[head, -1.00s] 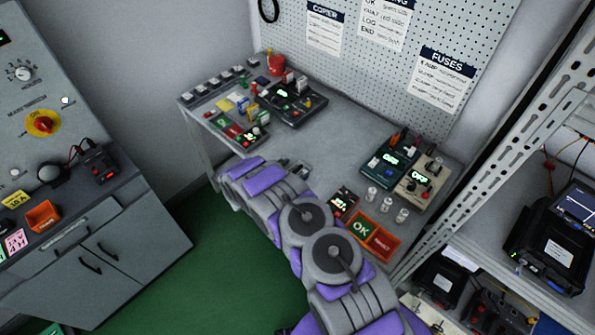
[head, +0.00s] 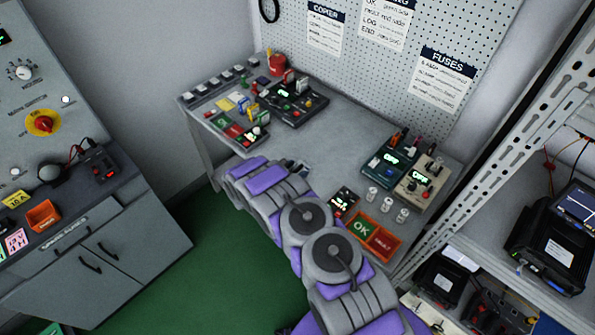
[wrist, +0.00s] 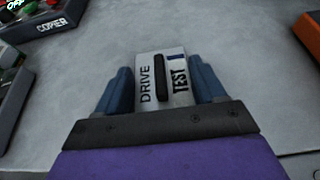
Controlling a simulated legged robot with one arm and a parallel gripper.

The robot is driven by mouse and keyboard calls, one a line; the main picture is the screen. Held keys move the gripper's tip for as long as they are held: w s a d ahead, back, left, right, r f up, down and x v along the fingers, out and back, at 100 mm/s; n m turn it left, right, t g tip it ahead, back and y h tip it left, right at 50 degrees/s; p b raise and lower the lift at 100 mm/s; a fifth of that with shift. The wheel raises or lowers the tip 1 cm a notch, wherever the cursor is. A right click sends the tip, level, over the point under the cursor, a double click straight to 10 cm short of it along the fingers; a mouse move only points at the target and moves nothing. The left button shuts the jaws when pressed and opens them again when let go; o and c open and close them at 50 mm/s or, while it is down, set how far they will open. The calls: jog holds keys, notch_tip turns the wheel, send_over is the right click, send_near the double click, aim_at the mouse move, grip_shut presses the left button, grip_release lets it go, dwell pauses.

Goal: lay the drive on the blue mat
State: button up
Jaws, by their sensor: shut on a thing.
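The drive (wrist: 147,66) is a pale block labelled DRIVE and TEST, with a dark bar down its middle. In the wrist view it sits between the two blue fingers of my gripper (wrist: 163,84), which is shut on it. The grey bench top (wrist: 230,40) lies below; I cannot tell how large the gap is. In the head view my arm mostly hides the gripper and the drive at the bench's near edge. I cannot make out a blue mat in either current view.
A copier unit (head: 292,98) stands at the far left of the bench. Two device boxes (head: 388,165), several small cylinders and an orange OK/FAULT tray (head: 375,240) stand at the right. The bench's middle (head: 335,130) is clear. A metal rack (head: 490,130) rises at the right.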

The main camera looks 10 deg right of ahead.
jog(key=shift+c, duration=0.6)
jog(key=shift+r, duration=0.1)
